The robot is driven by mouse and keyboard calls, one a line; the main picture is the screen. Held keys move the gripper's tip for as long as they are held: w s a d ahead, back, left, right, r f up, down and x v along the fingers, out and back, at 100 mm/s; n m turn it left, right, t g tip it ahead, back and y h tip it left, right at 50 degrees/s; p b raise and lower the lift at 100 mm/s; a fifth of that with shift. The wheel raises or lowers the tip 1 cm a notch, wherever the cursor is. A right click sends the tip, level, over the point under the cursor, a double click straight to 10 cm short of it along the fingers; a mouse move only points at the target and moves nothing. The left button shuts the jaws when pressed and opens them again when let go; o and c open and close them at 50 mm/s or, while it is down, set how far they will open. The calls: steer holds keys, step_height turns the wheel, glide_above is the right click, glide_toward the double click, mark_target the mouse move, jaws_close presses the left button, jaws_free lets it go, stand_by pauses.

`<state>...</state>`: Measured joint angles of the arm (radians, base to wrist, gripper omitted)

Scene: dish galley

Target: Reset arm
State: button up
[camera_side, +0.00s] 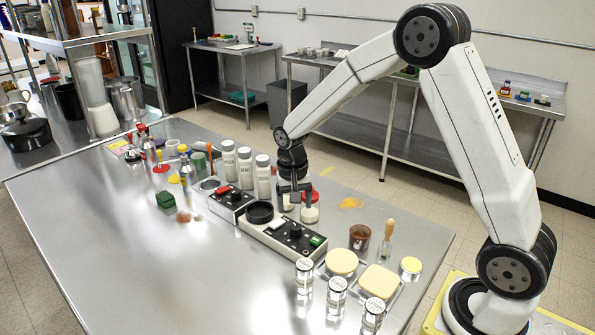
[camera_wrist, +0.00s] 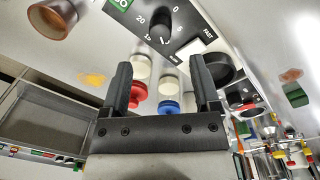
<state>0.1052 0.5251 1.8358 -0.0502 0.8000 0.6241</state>
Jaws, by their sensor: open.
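My gripper (camera_side: 294,190) hangs low over the steel table, just behind the black-and-white control box (camera_side: 285,230). In the wrist view my gripper (camera_wrist: 163,78) is open, its two dark fingers apart. Between the fingers in that picture show a pale jar with a red lid (camera_wrist: 139,92) and a pale jar with a blue lid (camera_wrist: 168,106). The red-lidded jar also shows in the side view (camera_side: 310,213); the other is partly hidden by the fingers. I cannot tell how close the fingers are to the jars. Nothing is visibly held.
Several white bottles (camera_side: 263,177) stand left of my gripper. An orange powder spill (camera_side: 350,203) lies behind. The table's front left (camera_side: 130,250) is clear.

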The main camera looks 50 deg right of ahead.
steer(key=s+a+n+t, duration=0.1)
steer(key=s+n, duration=0.3)
steer(key=s, duration=0.4)
steer(key=s+a+r+n+t, duration=0.1)
steer(key=s+a+n, duration=0.3)
steer(key=s, duration=0.3)
steer(key=shift+s+a+r+t, duration=0.15)
steer(key=shift+s+r+t, duration=0.05)
steer(key=shift+s+t, duration=0.2)
